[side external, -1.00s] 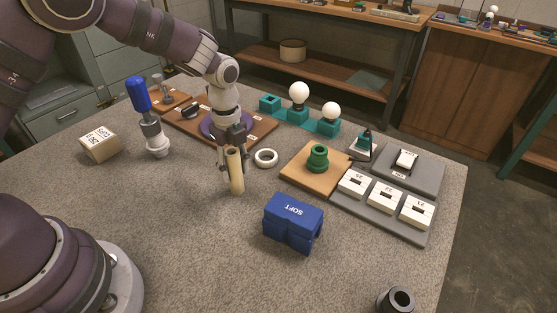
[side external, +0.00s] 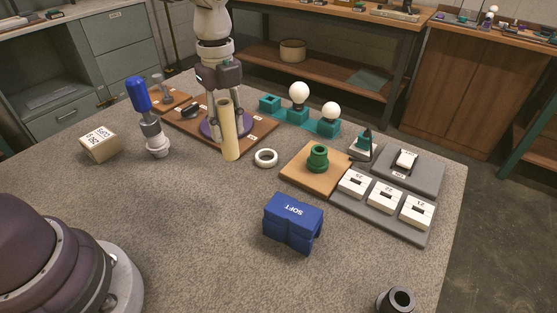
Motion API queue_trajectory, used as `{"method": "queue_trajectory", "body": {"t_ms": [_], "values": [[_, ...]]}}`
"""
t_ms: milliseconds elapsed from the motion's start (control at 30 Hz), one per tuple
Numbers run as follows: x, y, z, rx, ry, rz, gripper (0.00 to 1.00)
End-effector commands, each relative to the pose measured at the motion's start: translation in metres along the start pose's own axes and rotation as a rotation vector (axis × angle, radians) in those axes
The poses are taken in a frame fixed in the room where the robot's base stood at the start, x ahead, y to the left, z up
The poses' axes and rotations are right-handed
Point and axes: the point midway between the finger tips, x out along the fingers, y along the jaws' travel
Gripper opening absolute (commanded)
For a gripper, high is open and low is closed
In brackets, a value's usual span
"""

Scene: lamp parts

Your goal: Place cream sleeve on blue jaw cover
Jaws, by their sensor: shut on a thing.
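The cream sleeve (side external: 230,135) is a long pale tube, close to upright with a slight tilt, its open top showing. My gripper (side external: 226,128) is shut on it, with the fingers on either side and partly behind the tube. The sleeve hides part of the brown board and purple disc behind it. Whether its lower end touches anything is hard to tell. The blue jaw cover (side external: 292,222) is a blocky blue piece marked SOFT, lying on the grey table to the front right of my gripper, well apart from the sleeve.
A white ring (side external: 266,151) lies between them. A green part (side external: 317,157) stands on a wooden board to the right, near white numbered blocks (side external: 385,198). A blue-handled tool (side external: 145,110) stands left. A black cylinder (side external: 397,299) is at the front edge.

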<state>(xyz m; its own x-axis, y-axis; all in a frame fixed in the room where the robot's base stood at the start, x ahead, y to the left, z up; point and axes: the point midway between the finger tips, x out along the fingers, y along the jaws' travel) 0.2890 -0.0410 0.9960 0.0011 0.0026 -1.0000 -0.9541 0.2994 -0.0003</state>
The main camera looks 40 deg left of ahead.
Motion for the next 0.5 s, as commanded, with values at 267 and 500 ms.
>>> {"method": "queue_trajectory", "body": {"t_ms": [267,500], "values": [[-0.022,0.074,-0.070,0.145,-0.003,-0.004,0.00],[-0.018,0.121,-0.088,0.216,0.002,0.000,0.00]]}}
